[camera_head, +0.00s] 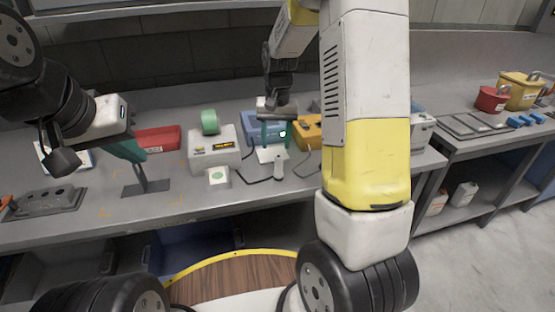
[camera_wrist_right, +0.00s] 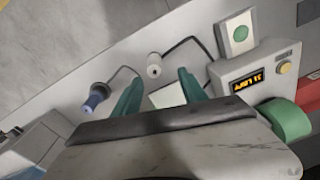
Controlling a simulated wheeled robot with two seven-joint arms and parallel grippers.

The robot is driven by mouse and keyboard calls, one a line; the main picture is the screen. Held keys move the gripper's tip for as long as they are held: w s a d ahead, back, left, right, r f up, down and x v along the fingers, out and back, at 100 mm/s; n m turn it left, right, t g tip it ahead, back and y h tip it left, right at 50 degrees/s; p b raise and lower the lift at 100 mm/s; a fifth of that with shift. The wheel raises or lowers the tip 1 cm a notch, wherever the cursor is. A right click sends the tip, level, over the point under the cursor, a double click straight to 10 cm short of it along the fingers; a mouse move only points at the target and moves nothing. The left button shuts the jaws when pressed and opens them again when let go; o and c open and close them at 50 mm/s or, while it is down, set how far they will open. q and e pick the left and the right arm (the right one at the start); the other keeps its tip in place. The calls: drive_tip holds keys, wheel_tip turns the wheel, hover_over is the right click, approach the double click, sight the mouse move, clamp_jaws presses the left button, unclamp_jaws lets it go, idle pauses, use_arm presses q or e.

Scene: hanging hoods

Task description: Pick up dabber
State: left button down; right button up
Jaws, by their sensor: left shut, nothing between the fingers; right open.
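A small white cylindrical piece with a black cord, which looks like the dabber (camera_head: 279,167), stands on the grey bench in the head view. In the right wrist view the dabber (camera_wrist_right: 153,68) is just beyond the gap between the fingertips, apart from them. My right gripper (camera_head: 275,143) is open and empty above the bench, behind the dabber. Its two teal fingers also show in the right wrist view (camera_wrist_right: 158,80). My left gripper (camera_head: 133,152) is shut and empty over the left part of the bench.
A display unit (camera_head: 214,150) with a green roll (camera_head: 209,121) and a green-dotted box (camera_head: 217,177) stand left of the dabber. A blue-handled tool (camera_wrist_right: 97,97) lies opposite. Red (camera_head: 157,138) and yellow (camera_head: 308,128) bins stand behind. My right arm hides some bench.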

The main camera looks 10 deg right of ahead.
sight(279, 167)
drive_tip(key=f, duration=0.3)
drive_tip(key=shift+w+d+f, duration=0.25)
drive_tip(key=shift+w+d, duration=0.05)
drive_tip(key=shift+d, duration=0.1)
wheel_tip(279, 167, down, 7)
drive_tip(key=shift+s+f, duration=0.1)
drive_tip(key=shift+s, duration=0.05)
clamp_jaws()
